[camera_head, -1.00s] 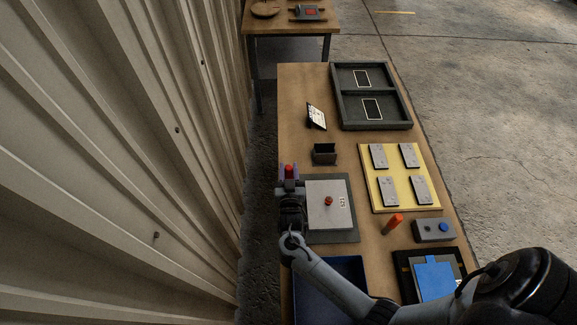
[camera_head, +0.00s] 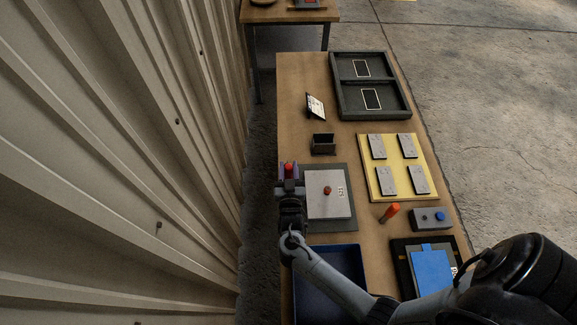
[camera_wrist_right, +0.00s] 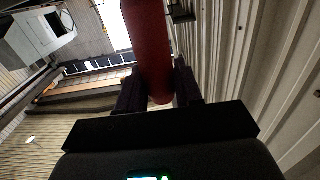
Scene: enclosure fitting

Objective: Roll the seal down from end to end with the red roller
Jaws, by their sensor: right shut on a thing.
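My right gripper (camera_head: 288,181) is shut on the red roller (camera_head: 289,169), whose red end shows above the purple fingers. In the right wrist view the red roller (camera_wrist_right: 152,50) stands between the two dark fingers (camera_wrist_right: 160,88). The gripper is at the left edge of the grey enclosure plate (camera_head: 325,208), which lies on a dark mat and has a red knob (camera_head: 327,190) on top. I cannot make out the seal, and I cannot tell whether the roller touches anything. My left gripper is not in view.
A small black holder (camera_head: 323,144) stands behind the plate. A yellow board (camera_head: 396,153) with grey pieces, an orange-handled tool (camera_head: 390,212) and a grey button box (camera_head: 431,219) are to the right. A blue tray (camera_head: 329,254) lies in front. A ribbed wall (camera_head: 120,150) runs along the left.

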